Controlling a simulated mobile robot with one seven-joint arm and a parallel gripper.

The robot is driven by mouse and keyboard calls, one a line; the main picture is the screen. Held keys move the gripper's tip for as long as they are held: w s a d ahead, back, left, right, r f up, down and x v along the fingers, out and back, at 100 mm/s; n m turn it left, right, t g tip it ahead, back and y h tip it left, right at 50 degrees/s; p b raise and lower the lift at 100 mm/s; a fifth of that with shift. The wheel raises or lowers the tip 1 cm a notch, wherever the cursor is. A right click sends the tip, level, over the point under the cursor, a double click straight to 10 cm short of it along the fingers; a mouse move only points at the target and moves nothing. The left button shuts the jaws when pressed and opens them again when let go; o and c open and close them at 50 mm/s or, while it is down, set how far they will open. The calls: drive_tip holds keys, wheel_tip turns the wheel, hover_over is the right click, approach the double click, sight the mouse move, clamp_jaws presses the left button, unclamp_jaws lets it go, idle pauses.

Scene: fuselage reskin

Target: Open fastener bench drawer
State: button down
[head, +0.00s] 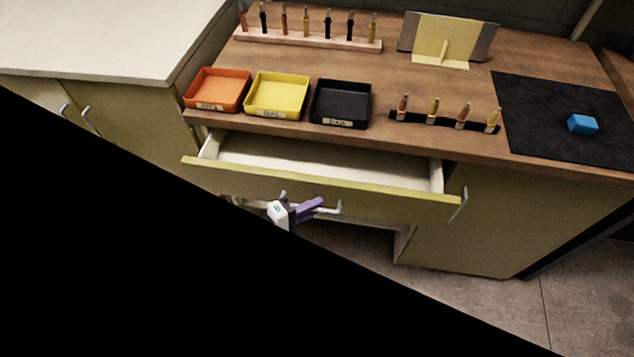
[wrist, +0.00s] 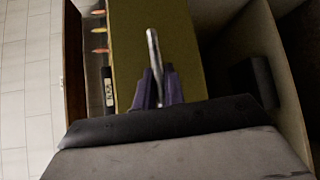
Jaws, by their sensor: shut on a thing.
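The fastener bench drawer (head: 320,182) is partly pulled out below the wooden bench top, and its pale inside shows in the head view. Its olive front also fills the upper middle of the wrist view (wrist: 155,40). My gripper (head: 310,208), with purple fingers, is at the metal bar handle (head: 335,208) on the drawer front. In the wrist view my gripper (wrist: 158,88) has its fingers on both sides of the handle (wrist: 154,55), shut on it. The part of the handle between the fingers is hidden.
Orange (head: 217,90), yellow (head: 277,96) and black (head: 341,104) trays stand along the bench's front edge. A rack (head: 300,38) of several fasteners, a black mat (head: 560,110) and a blue block (head: 582,124) are on top. Floor is free at the lower right.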

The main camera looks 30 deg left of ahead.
drive_tip(key=s+d+p, duration=0.1)
drive_tip(key=s+d, duration=0.1)
drive_tip(key=s, duration=0.5)
drive_tip(key=shift+s+p, duration=0.3)
drive_tip(key=shift+p, duration=0.05)
drive_tip(key=c, duration=1.8)
unclamp_jaws()
drive_tip(key=shift+o, duration=0.2)
drive_tip(key=b+v, duration=0.2)
drive_tip(key=v, duration=1)
